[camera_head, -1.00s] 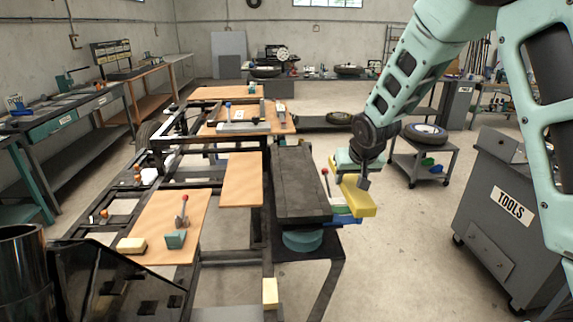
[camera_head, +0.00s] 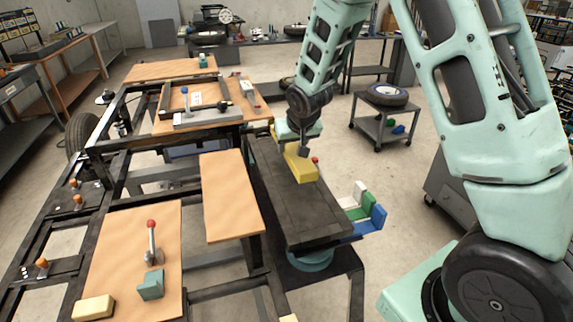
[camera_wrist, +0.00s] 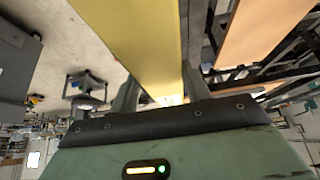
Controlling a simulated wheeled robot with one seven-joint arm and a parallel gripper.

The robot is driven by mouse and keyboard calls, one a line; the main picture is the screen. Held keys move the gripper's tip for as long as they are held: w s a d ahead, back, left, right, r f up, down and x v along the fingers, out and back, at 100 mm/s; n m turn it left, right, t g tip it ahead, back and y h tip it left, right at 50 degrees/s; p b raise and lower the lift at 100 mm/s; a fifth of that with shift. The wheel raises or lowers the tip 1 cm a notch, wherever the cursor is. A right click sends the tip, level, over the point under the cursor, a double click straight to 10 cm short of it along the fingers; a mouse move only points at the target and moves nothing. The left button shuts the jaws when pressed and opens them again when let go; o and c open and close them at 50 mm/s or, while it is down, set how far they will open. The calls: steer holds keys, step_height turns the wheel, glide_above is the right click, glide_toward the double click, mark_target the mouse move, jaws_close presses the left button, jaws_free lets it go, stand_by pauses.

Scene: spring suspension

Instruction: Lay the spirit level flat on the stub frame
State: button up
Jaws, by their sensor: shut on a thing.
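My gripper (camera_head: 302,148) is shut on a long yellow bar, the spirit level (camera_head: 301,166). The level is over the far right part of a dark flat slab (camera_head: 300,212); I cannot tell whether it touches. In the wrist view the yellow bar (camera_wrist: 135,38) runs up from between my two fingers (camera_wrist: 160,95). The black stub frame (camera_head: 120,147) of rails and crossbars stands left of the slab. Wooden boards lie on it, one of them bare (camera_head: 230,195).
A near board (camera_head: 130,235) carries a red-knobbed lever (camera_head: 151,240) and a pale block (camera_head: 93,307). White, green and blue blocks (camera_head: 364,207) sit at the slab's right edge. A trolley with a wheel (camera_head: 386,96) stands behind on the right. Floor between is clear.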

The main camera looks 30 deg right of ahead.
steer(key=shift+f+p, duration=1)
steer(key=shift+f, duration=2.5)
steer(key=shift+f, duration=0.2)
steer(key=o, duration=1.3)
steer(key=shift+r, duration=0.1)
